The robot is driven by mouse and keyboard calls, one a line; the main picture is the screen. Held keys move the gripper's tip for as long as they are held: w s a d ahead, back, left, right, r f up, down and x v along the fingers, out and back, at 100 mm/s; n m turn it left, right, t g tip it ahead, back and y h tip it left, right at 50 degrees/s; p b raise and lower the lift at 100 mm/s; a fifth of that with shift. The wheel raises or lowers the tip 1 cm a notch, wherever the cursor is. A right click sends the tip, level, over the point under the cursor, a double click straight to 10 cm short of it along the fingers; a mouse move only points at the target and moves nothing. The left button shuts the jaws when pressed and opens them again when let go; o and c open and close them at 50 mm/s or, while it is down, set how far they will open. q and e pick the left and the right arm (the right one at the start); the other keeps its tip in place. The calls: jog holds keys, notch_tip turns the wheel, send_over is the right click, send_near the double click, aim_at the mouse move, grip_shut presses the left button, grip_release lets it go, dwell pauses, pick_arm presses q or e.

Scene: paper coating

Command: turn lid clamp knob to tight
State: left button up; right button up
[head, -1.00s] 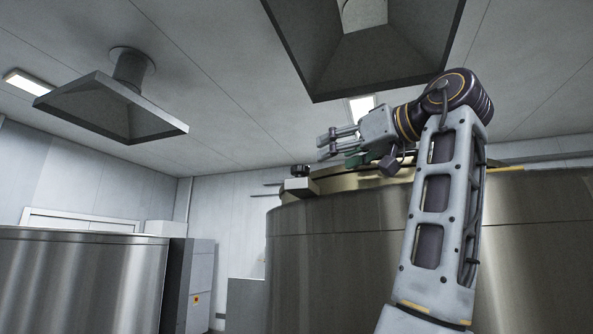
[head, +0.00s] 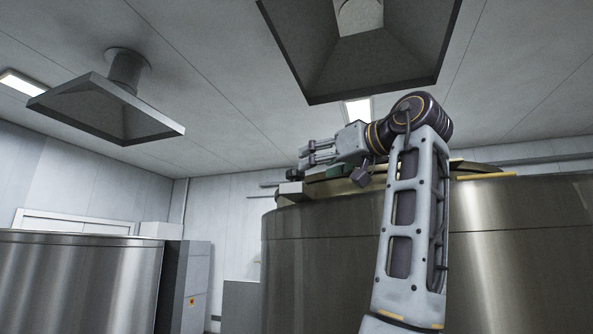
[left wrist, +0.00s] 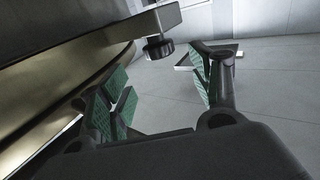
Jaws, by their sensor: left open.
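The dark ribbed lid clamp knob (left wrist: 158,48) hangs at the end of a grey bracket (left wrist: 128,34) beside the vat rim in the left wrist view. My left gripper (head: 303,157) is at the clamp, fingers pointing left. In the left wrist view the gripper (left wrist: 163,84) is open, with green pads either side of an empty gap. The knob appears between and just beyond the fingertips; contact cannot be told. My right gripper is not in view.
The large steel vat (head: 320,265) with a brassy rim (left wrist: 90,75) stands close beside the gripper. Another steel vat (head: 75,285) and a grey cabinet (head: 190,285) stand at left. A dark hood (head: 365,50) hangs overhead.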

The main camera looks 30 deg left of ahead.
aim_at(296, 171)
pick_arm(q)
jog(key=p+x, duration=0.1)
jog(key=x, duration=0.8)
jog(key=shift+p, duration=0.35)
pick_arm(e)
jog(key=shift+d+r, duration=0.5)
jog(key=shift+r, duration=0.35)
pick_arm(q)
jog(key=shift+d, duration=0.1)
jog(key=shift+f, duration=0.1)
jog(key=c, duration=1)
jog(key=shift+c, duration=0.2)
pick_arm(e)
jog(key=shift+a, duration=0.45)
